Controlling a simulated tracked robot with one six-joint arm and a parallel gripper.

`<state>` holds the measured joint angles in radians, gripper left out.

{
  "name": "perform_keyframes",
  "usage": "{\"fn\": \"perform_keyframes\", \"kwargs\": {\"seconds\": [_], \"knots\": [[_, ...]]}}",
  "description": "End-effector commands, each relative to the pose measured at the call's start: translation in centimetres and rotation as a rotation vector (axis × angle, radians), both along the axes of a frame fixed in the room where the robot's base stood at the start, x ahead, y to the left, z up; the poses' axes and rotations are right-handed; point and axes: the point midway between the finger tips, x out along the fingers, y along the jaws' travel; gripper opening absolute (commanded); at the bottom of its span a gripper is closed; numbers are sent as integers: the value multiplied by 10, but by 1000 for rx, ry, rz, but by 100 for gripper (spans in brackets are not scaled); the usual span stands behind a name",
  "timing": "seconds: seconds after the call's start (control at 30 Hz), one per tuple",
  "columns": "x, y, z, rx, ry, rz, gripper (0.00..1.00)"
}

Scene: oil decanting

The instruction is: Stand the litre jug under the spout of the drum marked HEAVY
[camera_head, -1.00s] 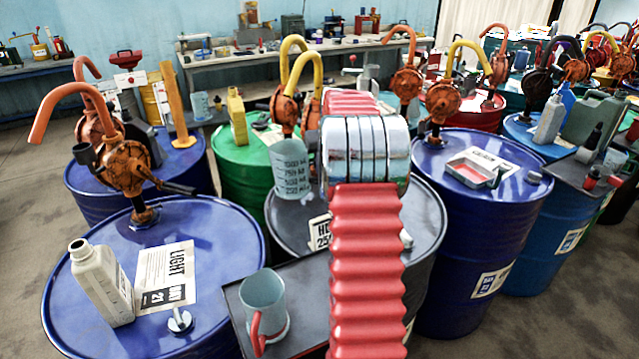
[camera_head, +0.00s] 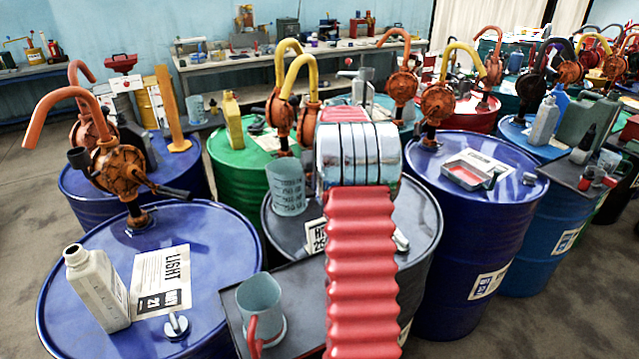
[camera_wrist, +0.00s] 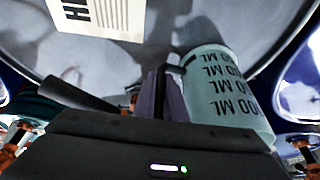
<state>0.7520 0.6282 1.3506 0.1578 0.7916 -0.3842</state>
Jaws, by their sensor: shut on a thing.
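The litre jug (camera_head: 287,187) is pale grey-blue with dark ML markings and stands upright over the dark grey top of the drum marked HEAVY (camera_head: 284,232). Its label (camera_head: 318,236) is partly covered by my arm. The yellow spout (camera_head: 299,68) of an orange pump curves over above the jug, apart from it. I cannot tell whether the jug's base touches the drum top. In the wrist view my gripper (camera_wrist: 162,92) is shut at the side of the jug (camera_wrist: 228,100). In the head view my red arm hides the gripper.
A second jug with a red handle (camera_head: 262,308) stands on a dark side table (camera_head: 300,290) in front. The blue LIGHT drum (camera_head: 210,235) at left carries a pale bottle (camera_head: 97,287).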

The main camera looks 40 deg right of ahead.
Motion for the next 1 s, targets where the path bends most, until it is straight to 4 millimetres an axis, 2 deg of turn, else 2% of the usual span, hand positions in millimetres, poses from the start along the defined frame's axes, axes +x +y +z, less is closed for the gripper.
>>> {"fn": "perform_keyframes", "kwargs": {"seconds": [0.2,0.23,0.5,0.77,1.0], "knots": [[0,0,-1,0,-1,-1,0],[0,0,-2,0,0,-1,12],[0,0,-1,0,0,-1,29],[0,-1,0,0,0,-1,29],[-6,2,18,-1,-3,-2,29]]}}
